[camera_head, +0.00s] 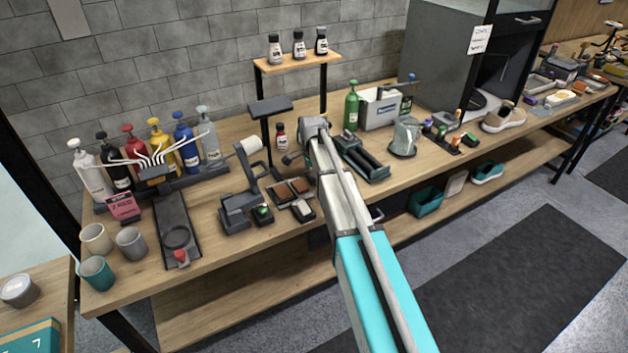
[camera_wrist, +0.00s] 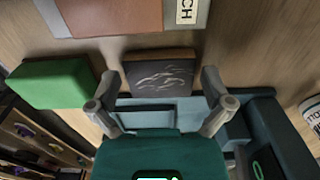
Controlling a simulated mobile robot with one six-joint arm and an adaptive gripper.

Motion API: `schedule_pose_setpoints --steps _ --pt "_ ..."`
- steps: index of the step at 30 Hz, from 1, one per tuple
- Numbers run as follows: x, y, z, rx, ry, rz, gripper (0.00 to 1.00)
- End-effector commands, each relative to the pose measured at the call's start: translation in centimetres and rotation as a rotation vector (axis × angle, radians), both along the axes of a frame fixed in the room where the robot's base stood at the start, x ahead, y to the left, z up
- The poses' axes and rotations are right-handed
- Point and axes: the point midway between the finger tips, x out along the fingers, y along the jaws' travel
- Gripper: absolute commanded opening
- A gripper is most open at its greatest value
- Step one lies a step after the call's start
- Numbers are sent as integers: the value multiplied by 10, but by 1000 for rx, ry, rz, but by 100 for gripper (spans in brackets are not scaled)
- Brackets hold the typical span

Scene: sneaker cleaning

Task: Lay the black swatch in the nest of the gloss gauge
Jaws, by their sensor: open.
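In the wrist view a dark square swatch (camera_wrist: 160,75) with pale scuff-like marks and brown edges lies between and just beyond my open fingertips (camera_wrist: 158,92). Both fingers are apart from it. A dark teal device with a flat recessed step (camera_wrist: 148,117), perhaps the gloss gauge, lies directly below the swatch in the picture. I cannot tell whether the swatch touches it. In the head view my wrist (camera_head: 314,126) is over the bench, and my arm hides the fingers and what is under them. I cannot make out the black swatch there.
A brown panel (camera_wrist: 108,15) on a labelled board and a green block (camera_wrist: 52,84) lie close by in the wrist view.

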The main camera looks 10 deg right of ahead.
Motion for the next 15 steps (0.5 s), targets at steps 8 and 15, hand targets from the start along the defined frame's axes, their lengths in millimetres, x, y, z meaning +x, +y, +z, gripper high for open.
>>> schedule_pose_setpoints --steps 8,15 --pt "0 0 0 0 0 0 100" --pt "0 0 0 0 0 0 91"
